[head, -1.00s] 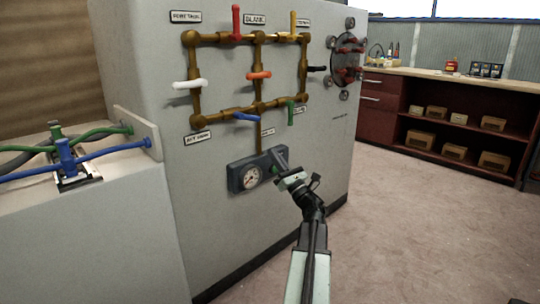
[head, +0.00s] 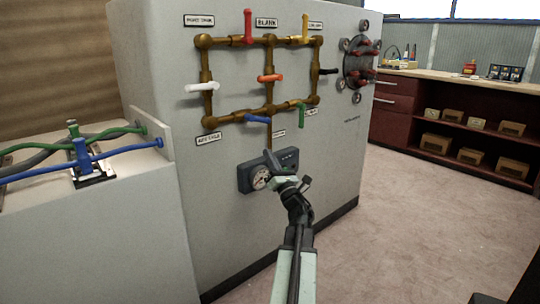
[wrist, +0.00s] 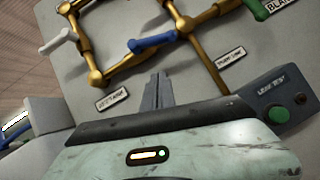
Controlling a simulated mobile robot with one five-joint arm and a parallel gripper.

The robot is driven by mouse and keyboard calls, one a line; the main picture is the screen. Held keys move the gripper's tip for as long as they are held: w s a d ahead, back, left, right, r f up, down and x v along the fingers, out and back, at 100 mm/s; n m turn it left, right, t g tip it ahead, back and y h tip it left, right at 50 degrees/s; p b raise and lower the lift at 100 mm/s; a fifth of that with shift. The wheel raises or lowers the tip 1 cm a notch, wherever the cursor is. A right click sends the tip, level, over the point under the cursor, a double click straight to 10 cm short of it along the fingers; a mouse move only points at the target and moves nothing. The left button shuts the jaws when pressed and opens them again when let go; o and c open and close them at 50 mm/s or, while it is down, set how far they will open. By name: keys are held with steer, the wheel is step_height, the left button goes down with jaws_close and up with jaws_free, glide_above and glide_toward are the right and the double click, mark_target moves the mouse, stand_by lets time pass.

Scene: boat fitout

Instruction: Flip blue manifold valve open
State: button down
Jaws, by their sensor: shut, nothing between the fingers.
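The blue valve handle (head: 257,119) sits on the lower brass pipe of the manifold on the grey wall. It points left, roughly along that pipe. It also shows in the wrist view (wrist: 152,42), above and a little left of my fingertips. My gripper (head: 270,158) is in front of the gauge panel, below the blue handle and apart from it. In the wrist view my fingers (wrist: 157,90) are together and empty, pointing up toward the manifold.
The gauge panel (head: 246,179) is close behind my gripper; its green button (wrist: 277,115) shows in the wrist view. White (head: 203,87), orange (head: 271,78) and green (head: 302,115) handles surround the blue one. Blue and green hoses (head: 120,148) lie at left. Floor at right is clear.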

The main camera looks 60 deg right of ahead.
mark_target(258, 119)
steer(key=w+d+r+p, duration=0.4)
steer(key=w+r+p, duration=0.1)
steer(key=r+p, duration=0.1)
steer(key=shift+d+r+p, duration=0.2)
steer(key=shift+r+p, duration=0.1)
steer(key=shift+r, duration=0.35)
